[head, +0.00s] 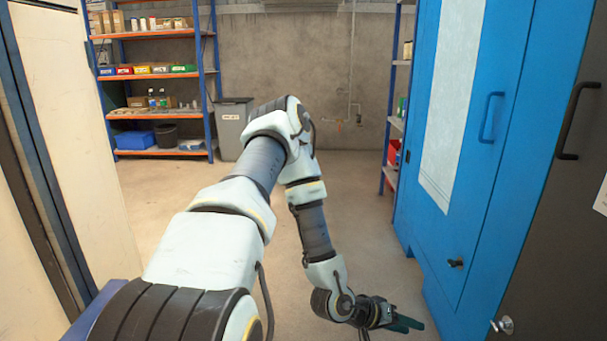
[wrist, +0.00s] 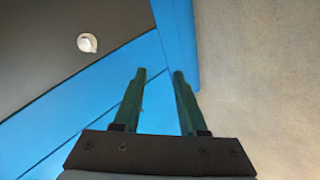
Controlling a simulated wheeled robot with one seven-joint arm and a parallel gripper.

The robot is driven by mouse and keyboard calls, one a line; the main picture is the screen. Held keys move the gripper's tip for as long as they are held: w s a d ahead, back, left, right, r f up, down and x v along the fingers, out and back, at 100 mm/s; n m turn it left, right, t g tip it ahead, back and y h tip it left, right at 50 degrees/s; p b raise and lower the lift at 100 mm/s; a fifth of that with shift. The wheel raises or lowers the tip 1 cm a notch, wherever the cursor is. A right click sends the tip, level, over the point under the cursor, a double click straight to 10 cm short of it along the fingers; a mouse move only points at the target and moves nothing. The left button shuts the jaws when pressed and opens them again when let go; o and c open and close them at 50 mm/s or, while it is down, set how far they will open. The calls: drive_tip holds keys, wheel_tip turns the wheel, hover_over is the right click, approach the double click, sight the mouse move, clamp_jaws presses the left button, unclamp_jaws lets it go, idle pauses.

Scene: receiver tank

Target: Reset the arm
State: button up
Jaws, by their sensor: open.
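My arm reaches forward from the lower left of the head view, bends at its elbow and comes down at the lower middle. My gripper (head: 408,324) is low over the floor, beside the base of the blue cabinet (head: 515,150). In the wrist view my gripper (wrist: 158,75) shows two green fingers standing apart with nothing between them. The blue cabinet's lower part (wrist: 125,85) lies behind the fingers there. I cannot tell the exact gap between gripper and cabinet.
A dark door (head: 555,230) with a handle and a round knob (head: 503,325) stands at right. A pale panel (head: 75,150) stands at left. Shelves (head: 155,80) and a grey bin (head: 233,128) are at the back. The floor (head: 365,190) in the middle is clear.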

drive_tip(key=w+a+r+m+y, duration=0.1)
drive_tip(key=w+a+r+y, duration=0.15)
drive_tip(key=a, duration=0.25)
drive_tip(key=w+a+r+y, duration=0.1)
drive_tip(key=w+a+y, duration=0.1)
drive_tip(key=w+a, duration=0.25)
drive_tip(key=a+r+n+y, duration=0.1)
drive_tip(key=a+r+y, duration=0.4)
drive_tip(key=a+r, duration=0.9)
drive_tip(key=s+a+r+n+y+p, duration=0.1)
drive_tip(key=s+a+r+n+p, duration=0.1)
drive_tip(key=s+a+r, duration=0.6)
wheel_tip(320, 180, up, 37)
drive_tip(key=w+p, duration=0.1)
drive_tip(key=p, duration=3.5)
drive_tip(key=shift+w+d+g+p, duration=0.2)
drive_tip(key=shift+w+g+p, duration=0.1)
drive_tip(key=shift+w+p, duration=0.05)
drive_tip(key=shift+o, duration=0.2)
drive_tip(key=shift+f, duration=0.1)
